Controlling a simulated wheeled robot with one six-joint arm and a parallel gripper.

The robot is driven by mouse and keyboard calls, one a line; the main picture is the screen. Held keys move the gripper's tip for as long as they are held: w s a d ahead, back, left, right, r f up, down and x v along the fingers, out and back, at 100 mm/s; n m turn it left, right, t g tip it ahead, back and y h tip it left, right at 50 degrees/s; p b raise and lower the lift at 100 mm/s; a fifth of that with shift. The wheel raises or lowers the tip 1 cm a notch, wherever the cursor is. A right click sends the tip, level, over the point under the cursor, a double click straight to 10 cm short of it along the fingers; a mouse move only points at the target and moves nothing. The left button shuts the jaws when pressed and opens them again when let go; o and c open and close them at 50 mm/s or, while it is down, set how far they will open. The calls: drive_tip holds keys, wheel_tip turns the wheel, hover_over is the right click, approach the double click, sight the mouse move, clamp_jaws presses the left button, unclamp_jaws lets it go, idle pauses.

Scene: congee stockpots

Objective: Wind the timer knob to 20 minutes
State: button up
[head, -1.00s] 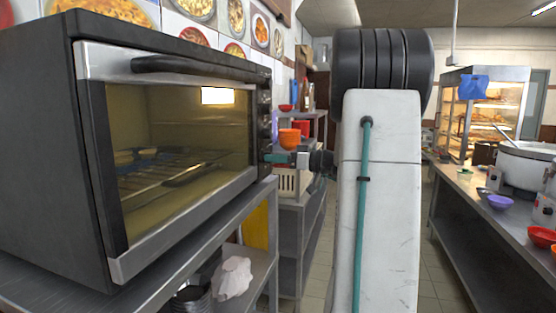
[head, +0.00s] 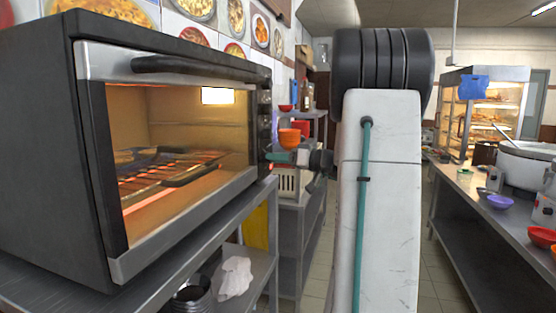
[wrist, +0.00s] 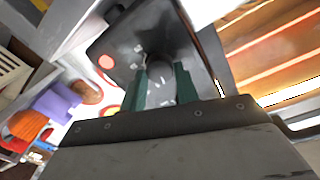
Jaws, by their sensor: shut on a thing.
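The toaster oven (head: 175,145) stands at the left with its door closed. Its heating elements glow orange inside, and the glow also shows in the wrist view (wrist: 275,50). My gripper (head: 274,157) is at the lower part of the oven's narrow right-hand control panel. In the wrist view, my gripper's teal fingers (wrist: 161,74) are shut on a dark round knob (wrist: 160,70), one on each side. The knob's pointer and the minute figures cannot be read.
A dark tray (head: 190,174) lies on the rack inside the oven. The oven stands on a metal shelf (head: 200,232) with a white cloth (head: 236,277) below. Orange bowls (head: 289,138) stand beyond my gripper. A counter (head: 470,190) runs along the right, with open floor between.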

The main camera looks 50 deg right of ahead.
drive_tip(key=shift+d+f+m+g+y, duration=0.1)
drive_tip(key=shift+m+y, duration=0.2)
drive_tip(key=shift+m, duration=4.5)
drive_tip(key=shift+m+g+y, duration=0.1)
drive_tip(key=shift+m+y, duration=0.2)
drive_tip(key=shift+m, duration=4.5)
drive_tip(key=shift+d+f+m+g+y, duration=0.1)
drive_tip(key=shift+m+y, duration=0.2)
drive_tip(key=shift+m, duration=4.5)
drive_tip(key=o, duration=1)
drive_tip(key=shift+r, duration=0.1)
drive_tip(key=shift+c, duration=0.2)
